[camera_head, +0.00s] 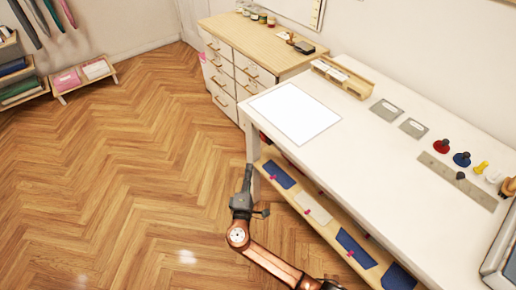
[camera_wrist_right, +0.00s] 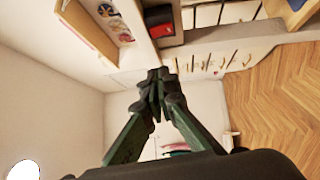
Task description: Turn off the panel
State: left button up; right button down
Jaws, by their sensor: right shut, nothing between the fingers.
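A bright white flat panel (camera_head: 294,113) lies on the far left part of the long white table. Its face looks evenly lit, and I cannot make out a switch on it. My right gripper (camera_head: 249,168) is beside the table's left end, over the floor side, apart from the panel. In the right wrist view its fingertips (camera_wrist_right: 160,76) meet, shut and empty. The panel cannot be made out clearly in that view. My left gripper is not in view.
The white table (camera_head: 370,160) carries grey plates (camera_head: 386,110), a metal strip (camera_head: 457,181) and small coloured knobbed items. A lower shelf (camera_head: 326,232) holds folded cloths. A wooden-topped drawer cabinet (camera_head: 235,75) stands behind.

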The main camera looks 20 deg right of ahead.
jog(key=b, duration=0.1)
send_near(263, 138)
jog(key=w+a, duration=0.2)
jog(key=a, duration=0.1)
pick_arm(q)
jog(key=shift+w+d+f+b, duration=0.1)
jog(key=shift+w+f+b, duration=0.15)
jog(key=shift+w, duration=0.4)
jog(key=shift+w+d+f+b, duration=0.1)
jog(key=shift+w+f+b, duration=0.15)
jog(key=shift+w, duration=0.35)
pick_arm(e)
jog(key=w+d, duration=0.4)
jog(key=d, duration=0.1)
jog(key=shift+r, duration=0.45)
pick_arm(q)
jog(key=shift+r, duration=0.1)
pick_arm(e)
jog(key=shift+w, duration=0.1)
